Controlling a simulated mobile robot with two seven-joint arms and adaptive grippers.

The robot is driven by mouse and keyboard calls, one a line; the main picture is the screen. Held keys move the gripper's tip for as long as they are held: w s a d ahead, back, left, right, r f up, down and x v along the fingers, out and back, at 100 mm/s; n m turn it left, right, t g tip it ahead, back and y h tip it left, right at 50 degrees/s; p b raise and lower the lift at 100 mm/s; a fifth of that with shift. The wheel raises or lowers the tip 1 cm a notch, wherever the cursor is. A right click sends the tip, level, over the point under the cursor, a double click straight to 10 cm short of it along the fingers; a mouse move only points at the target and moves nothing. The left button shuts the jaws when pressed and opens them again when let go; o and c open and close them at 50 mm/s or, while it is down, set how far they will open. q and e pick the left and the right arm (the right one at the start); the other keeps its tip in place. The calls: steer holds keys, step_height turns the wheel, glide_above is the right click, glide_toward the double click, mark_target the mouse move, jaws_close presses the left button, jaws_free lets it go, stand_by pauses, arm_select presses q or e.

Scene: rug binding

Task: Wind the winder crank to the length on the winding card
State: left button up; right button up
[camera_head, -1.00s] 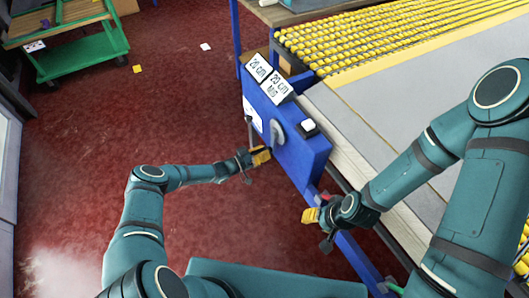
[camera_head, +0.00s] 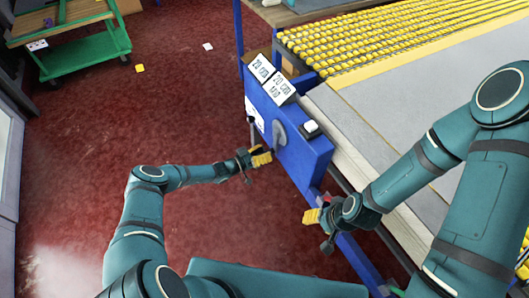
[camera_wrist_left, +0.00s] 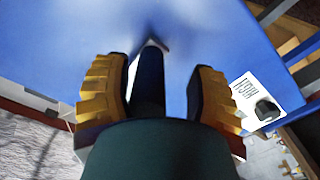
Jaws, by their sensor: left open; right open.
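The blue winder box (camera_head: 300,145) stands beside the big table. On its near face is a grey crank (camera_head: 279,132). Two white cards with black lettering stand on top: the left card (camera_head: 262,68) reads 20 cm, and the right one (camera_head: 280,89) seems to read 20 cm with a smaller unclear line. My left gripper (camera_head: 262,160) is open just below the crank. In the left wrist view a dark rod, seemingly the crank handle (camera_wrist_left: 151,78), stands between its yellow fingers, nearer the left one. My right gripper (camera_head: 311,216) is open and empty below the box's right end.
A white button (camera_head: 311,127) sits on the box top. A thin dark lever (camera_head: 252,128) sticks out left of the crank. Rows of yellow rollers (camera_head: 370,40) cover the table's back. A green cart (camera_head: 85,55) stands far left. The red floor is mostly clear.

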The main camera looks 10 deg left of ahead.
arm_select(q)
steer(key=v, duration=1.2)
steer(key=shift+w, duration=0.15)
